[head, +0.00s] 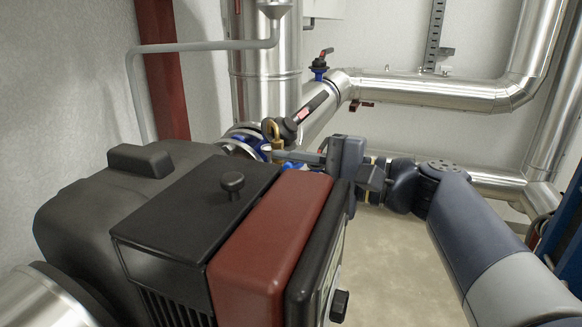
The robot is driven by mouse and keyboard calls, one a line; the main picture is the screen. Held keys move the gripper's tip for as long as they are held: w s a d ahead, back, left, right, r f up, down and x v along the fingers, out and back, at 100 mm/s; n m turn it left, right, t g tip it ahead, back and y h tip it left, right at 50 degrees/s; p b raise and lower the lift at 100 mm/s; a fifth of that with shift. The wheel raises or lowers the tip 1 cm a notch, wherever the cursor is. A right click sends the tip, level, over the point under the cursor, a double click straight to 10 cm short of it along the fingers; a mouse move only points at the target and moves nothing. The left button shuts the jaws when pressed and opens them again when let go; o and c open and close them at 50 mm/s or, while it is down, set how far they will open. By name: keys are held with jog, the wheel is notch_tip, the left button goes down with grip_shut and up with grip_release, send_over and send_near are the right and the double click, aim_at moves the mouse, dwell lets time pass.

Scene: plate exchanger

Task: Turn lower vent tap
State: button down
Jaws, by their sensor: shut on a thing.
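A small brass tap (277,144), which I take for the lower vent tap, stands upright beside a blue flange (240,143), just behind the dark pump housing. My gripper (280,155) reaches in from the right, with its grey fingers pointing left. Its fingertips are at the tap and appear shut on it. The fingertips are small in the head view, and the exact grip and the tap's handle angle are hard to tell. The lower part of the tap is hidden behind the fingers and the housing.
A black and red housing (272,232) with a black knob fills the lower left, close below my gripper. Floor is clear below the arm.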

jog(key=c, duration=1.3)
grip_release()
jog(key=shift+d, duration=0.1)
jog(key=p+v, duration=0.1)
jog(key=v, duration=0.9)
jog(key=shift+d, duration=0.3)
jog(key=shift+s, duration=0.15)
